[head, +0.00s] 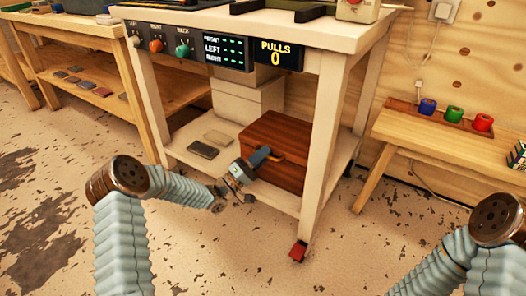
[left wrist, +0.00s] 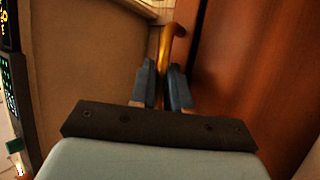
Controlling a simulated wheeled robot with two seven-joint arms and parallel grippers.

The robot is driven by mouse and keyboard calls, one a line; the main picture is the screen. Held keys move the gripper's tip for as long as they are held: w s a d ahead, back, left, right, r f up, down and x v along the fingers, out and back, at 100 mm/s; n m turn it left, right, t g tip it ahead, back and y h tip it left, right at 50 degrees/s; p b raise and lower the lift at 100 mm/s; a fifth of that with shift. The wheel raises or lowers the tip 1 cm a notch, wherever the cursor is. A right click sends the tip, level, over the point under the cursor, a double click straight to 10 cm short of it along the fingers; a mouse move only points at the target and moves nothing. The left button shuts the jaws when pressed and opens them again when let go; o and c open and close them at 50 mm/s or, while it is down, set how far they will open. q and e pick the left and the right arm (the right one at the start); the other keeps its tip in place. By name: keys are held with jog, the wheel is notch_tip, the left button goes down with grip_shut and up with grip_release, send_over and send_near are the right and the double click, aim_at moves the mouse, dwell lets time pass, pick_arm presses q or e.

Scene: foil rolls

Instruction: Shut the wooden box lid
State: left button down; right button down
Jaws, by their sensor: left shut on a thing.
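The reddish-brown wooden box (head: 283,131) sits on the lower shelf of the white workbench, toward its right end. My left gripper (head: 259,158) is at the box's near left side. In the left wrist view, its two blue-grey fingers (left wrist: 164,84) are shut on a brass-coloured handle (left wrist: 175,31), which stands out beside the brown wood panel (left wrist: 235,65). I cannot tell how far the lid stands open. My right gripper is out of view; only part of that arm shows at the lower right.
The white bench leg (head: 322,150) stands right beside the box, and the bench top (head: 300,27) overhangs it. Pale boxes (head: 246,100) and flat slabs (head: 203,149) share the shelf.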

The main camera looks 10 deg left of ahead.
pick_arm(q)
jog(key=shift+f, duration=0.6)
jog(key=c, duration=1.4)
grip_release()
jog(key=shift+r, duration=0.1)
jog(key=shift+c, duration=0.2)
jog(key=p+v, duration=0.1)
jog(key=v, duration=1.2)
jog(key=shift+s+a, duration=0.25)
jog(key=shift+s, duration=0.1)
